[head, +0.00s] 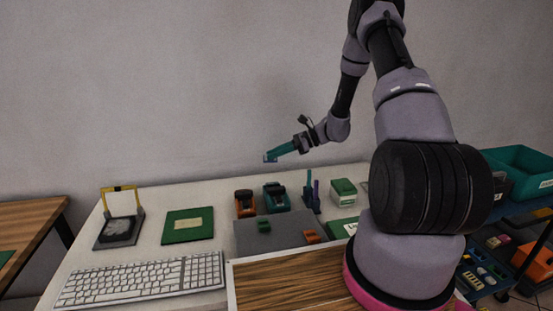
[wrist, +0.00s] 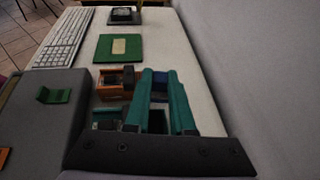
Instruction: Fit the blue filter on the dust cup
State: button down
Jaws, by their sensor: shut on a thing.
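My gripper (head: 271,156) is raised above the table, reaching left, with its teal fingers pointing down-left. In the wrist view the gripper (wrist: 161,76) is shut on a small dark blue piece, the blue filter (wrist: 159,87), between the fingers. The filter is mostly hidden by the fingers. On the table below stand an orange unit with dark parts (head: 245,204) and a teal unit with dark parts (head: 276,198), side by side. Both show left of the fingers in the wrist view, orange (wrist: 114,84) and teal (wrist: 106,118). I cannot tell which is the dust cup.
A teal and purple upright holder (head: 312,196) stands right of the units. A green board (head: 188,226), keyboard (head: 145,278) and yellow-framed device (head: 120,230) lie left.

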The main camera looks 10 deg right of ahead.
jog(key=shift+s+d+f+n+g, duration=0.15)
jog(key=shift+d+f+n+g, duration=0.05)
jog(key=shift+f+n+g, duration=0.3)
jog(key=shift+s+d+f+n+g, duration=0.15)
jog(key=shift+f+n+g, duration=0.25)
jog(key=shift+f+g, duration=0.1)
jog(key=shift+f, duration=2.05)
jog(key=shift+d+f, duration=0.1)
jog(key=shift+f, duration=0.45)
jog(key=shift+f, duration=0.75)
jog(key=shift+s+f, duration=0.1)
jog(key=shift+f, duration=0.05)
jog(key=shift+f, duration=0.7)
